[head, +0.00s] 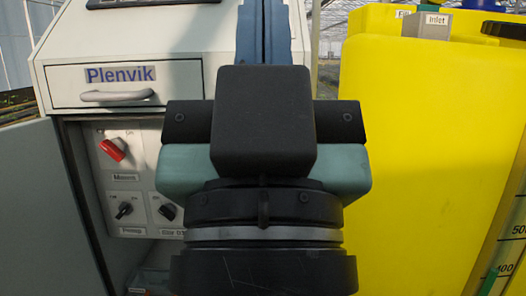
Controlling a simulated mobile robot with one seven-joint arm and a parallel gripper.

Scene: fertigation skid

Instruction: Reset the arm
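My arm's end stands upright in the middle of the head view, close to the camera. My gripper (263,125) shows from behind as a black block in front of a teal and dark body, above a black wrist with a grey ring.
A pale cabinet has a closed drawer (118,84) marked Plenvik. Below it, a panel carries a red rotary switch (113,149) and black knobs (124,210). An open door (40,215) stands at left.

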